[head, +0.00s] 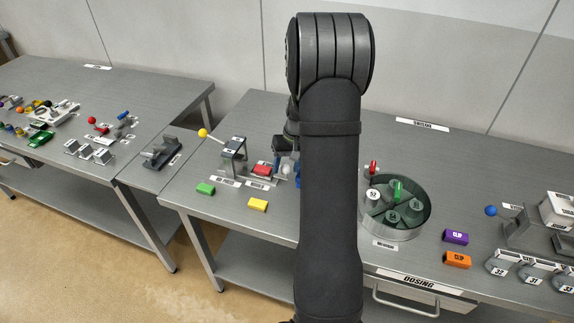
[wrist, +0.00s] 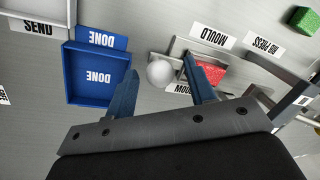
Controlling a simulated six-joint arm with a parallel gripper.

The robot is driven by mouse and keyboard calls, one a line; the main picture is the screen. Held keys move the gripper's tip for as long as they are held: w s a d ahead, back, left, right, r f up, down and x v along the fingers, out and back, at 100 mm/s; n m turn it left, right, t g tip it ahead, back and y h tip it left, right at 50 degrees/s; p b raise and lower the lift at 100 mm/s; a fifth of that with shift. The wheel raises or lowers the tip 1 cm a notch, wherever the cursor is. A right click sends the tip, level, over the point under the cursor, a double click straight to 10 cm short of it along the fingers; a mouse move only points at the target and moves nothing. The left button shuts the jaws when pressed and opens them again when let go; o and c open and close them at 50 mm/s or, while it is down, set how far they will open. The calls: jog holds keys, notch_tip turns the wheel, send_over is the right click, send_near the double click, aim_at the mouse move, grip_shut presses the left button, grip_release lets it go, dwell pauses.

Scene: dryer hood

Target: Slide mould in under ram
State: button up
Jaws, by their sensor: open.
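The mould (wrist: 210,74) is a grey metal slide with a red fill in the wrist view. It also shows in the head view (head: 262,170), right of the press. A pale ball knob (wrist: 160,73) sits at its left end in the wrist view. My gripper (wrist: 160,65) is open, with one finger on each side of the knob in the picture; I cannot tell whether either touches it. The press (head: 234,148) has a yellow-knobbed lever (head: 203,133). The mould sits outside the press. In the head view my arm hides most of my gripper.
A blue DONE tray (wrist: 68,80) lies left of the mould in the wrist view. Green (head: 205,189) and yellow (head: 258,205) blocks lie near the table's front edge. A round bin (head: 425,222) with several items stands right of my arm.

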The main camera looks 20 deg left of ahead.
grip_shut()
jog(key=a, duration=1)
jog(key=shift+r, duration=0.1)
grip_release()
jog(key=shift+a, duration=0.1)
jog(key=shift+r, duration=0.1)
jog(key=w+d+r, duration=0.2)
jog(key=d+r, duration=0.1)
jog(key=r, duration=1.3)
jog(key=shift+r, duration=0.4)
